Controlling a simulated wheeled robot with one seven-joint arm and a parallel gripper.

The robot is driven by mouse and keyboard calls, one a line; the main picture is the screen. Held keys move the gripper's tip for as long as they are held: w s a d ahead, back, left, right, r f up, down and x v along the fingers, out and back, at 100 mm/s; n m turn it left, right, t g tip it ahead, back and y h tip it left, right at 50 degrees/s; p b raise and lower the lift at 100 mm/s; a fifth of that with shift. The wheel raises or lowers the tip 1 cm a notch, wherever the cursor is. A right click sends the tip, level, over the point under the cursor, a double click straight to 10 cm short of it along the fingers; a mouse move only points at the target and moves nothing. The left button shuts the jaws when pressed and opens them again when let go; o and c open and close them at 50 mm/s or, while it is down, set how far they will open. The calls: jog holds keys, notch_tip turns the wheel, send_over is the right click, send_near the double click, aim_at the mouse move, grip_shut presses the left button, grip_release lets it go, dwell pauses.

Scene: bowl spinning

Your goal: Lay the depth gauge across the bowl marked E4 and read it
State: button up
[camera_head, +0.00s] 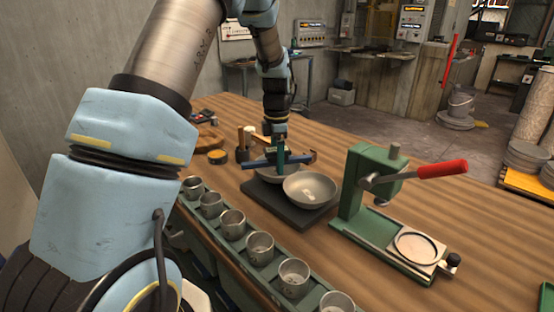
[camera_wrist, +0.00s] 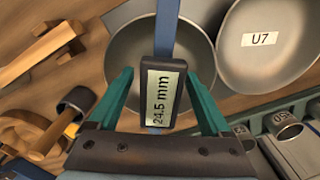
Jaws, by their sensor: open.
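The depth gauge (camera_wrist: 163,95) has a blue bar and a black-framed display that shows 24.5 mm. It lies over a grey metal bowl (camera_wrist: 125,45) in the wrist view. No label on this bowl is visible, so I cannot read its mark. In the head view the gauge (camera_head: 298,158) spans the rear bowl (camera_head: 270,175), partly hidden by my gripper (camera_head: 279,155). My gripper (camera_wrist: 159,80) is open, its teal fingers on either side of the display with gaps. The neighbouring bowl (camera_wrist: 265,75), marked U7, also shows in the head view (camera_head: 311,188).
Both bowls sit on a dark mat (camera_head: 285,212). A green press (camera_head: 373,170) with a red handle stands to the right. Several metal cups (camera_head: 260,246) line the green front rack. Wooden items (camera_wrist: 45,65) lie left of the bowl. Bare table lies behind the press.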

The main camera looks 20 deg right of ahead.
notch_tip(320, 180, up, 11)
jog(key=shift+f+b, duration=0.1)
jog(key=shift+b, duration=1.15)
jog(key=s+a+f+m, duration=0.3)
jog(key=s+a+m, duration=0.5)
jog(key=a, duration=0.4)
jog(key=s+a+f+m+t, duration=0.1)
jog(key=s+a+f+m, duration=0.3)
jog(key=s+a+m, duration=0.4)
jog(key=a+m, duration=0.3)
jog(key=a, duration=0.2)
jog(key=shift+s+f+t, duration=0.2)
jog(key=shift+s+t, duration=0.1)
jog(key=shift+s, duration=0.05)
jog(key=shift+o, duration=0.2)
